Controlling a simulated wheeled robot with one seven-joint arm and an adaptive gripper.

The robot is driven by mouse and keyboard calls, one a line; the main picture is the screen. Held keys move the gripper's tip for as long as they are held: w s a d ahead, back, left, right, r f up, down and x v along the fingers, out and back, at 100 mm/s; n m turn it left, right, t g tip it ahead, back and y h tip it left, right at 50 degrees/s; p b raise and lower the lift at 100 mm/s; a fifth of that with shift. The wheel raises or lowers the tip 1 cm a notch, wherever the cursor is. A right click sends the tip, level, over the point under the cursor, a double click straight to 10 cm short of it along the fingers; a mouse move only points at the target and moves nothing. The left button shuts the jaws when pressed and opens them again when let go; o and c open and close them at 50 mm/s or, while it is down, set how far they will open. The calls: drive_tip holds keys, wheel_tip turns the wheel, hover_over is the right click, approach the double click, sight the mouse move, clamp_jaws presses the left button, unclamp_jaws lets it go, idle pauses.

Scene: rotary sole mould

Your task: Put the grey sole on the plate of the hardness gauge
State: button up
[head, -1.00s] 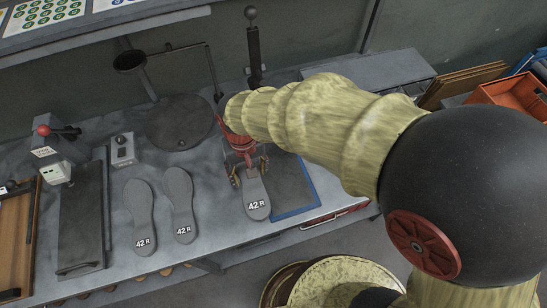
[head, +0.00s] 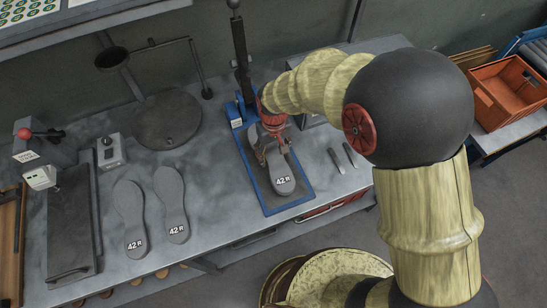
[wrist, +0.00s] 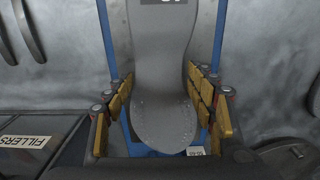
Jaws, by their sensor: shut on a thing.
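The grey sole (head: 283,180), marked 42 R, is in my gripper (head: 273,153). In the wrist view the sole (wrist: 160,75) lies lengthwise between the padded jaws (wrist: 163,98), which close on its sides near the rounded end. The sole is over the dark plate with a blue edge (head: 264,199) under the tall-levered stand. I cannot tell whether it touches that plate. A device with a red-knobbed lever and a small display (head: 41,178) stands at the far left, with a long dark plate (head: 72,230) in front. Which device is the hardness gauge is not labelled legibly.
Two more soles marked 42 R, one (head: 130,215) beside the other (head: 172,200), lie left of the blue-edged plate. A round dark plate (head: 168,122) and a small switch box (head: 109,150) stand behind them. Small tools (head: 343,158) lie to the right. An orange crate (head: 512,95) is farther right.

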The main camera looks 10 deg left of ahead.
sight(273, 156)
drive_tip(key=shift+f, duration=1.4)
drive_tip(key=shift+f, duration=0.1)
drive_tip(key=o, duration=1.3)
drive_tip(key=shift+o, duration=0.2)
wheel_tip(273, 156, up, 12)
drive_tip(key=p, duration=0.1)
drive_tip(key=shift+p, duration=0.35)
